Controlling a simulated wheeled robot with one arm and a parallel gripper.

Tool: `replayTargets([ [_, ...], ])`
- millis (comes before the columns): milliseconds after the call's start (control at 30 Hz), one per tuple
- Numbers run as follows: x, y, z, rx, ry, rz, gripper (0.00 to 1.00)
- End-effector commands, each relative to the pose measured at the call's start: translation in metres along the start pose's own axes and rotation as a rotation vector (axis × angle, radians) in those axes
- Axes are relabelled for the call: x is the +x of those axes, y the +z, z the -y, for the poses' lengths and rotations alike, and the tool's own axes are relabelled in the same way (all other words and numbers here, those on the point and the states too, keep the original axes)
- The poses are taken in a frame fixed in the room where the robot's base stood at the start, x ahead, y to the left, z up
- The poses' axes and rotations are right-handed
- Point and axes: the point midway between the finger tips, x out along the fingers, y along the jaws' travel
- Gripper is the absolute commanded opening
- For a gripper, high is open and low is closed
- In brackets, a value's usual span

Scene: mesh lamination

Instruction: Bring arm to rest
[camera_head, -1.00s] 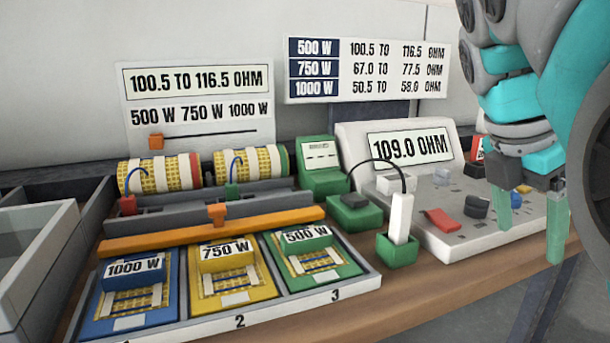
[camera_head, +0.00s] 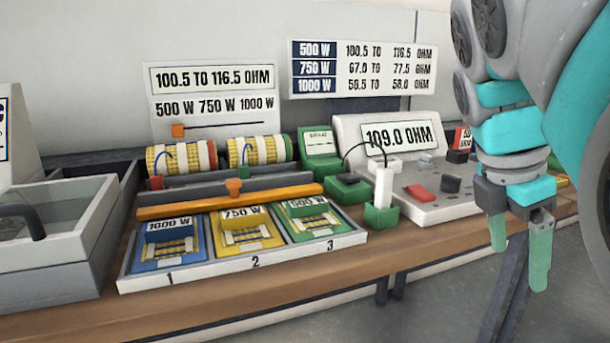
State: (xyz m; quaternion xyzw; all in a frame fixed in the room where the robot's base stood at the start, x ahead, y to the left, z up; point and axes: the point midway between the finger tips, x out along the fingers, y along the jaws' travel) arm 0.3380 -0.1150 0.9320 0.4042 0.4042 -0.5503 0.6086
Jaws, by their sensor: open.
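My gripper (camera_head: 518,250) hangs at the right, with its two green fingers pointing down and apart. It is open and nothing shows between the fingers. It appears in front of the bench's (camera_head: 385,255) front edge, to the right of the numbered tray. My arm runs up out of the top right of the view and hides the right end of the bench and part of the meter.
A meter reading 109.0 OHM (camera_head: 400,135) stands on the bench, with a white probe in a green holder (camera_head: 381,217) before it. A tray (camera_head: 300,253) holds blue, yellow and green cards. Two yellow rolls (camera_head: 182,158) lie behind. A grey bin (camera_head: 60,240) stands left.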

Motion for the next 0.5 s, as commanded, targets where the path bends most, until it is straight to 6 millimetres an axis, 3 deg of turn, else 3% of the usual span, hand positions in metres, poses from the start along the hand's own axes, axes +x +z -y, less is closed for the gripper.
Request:
replayTargets([
  [267, 0.038, -0.031, 0.010, 0.230, -0.031, -0.049, 0.81],
  [500, 0.100, -0.086, 0.039, 0.615, -0.123, -0.117, 0.81],
])
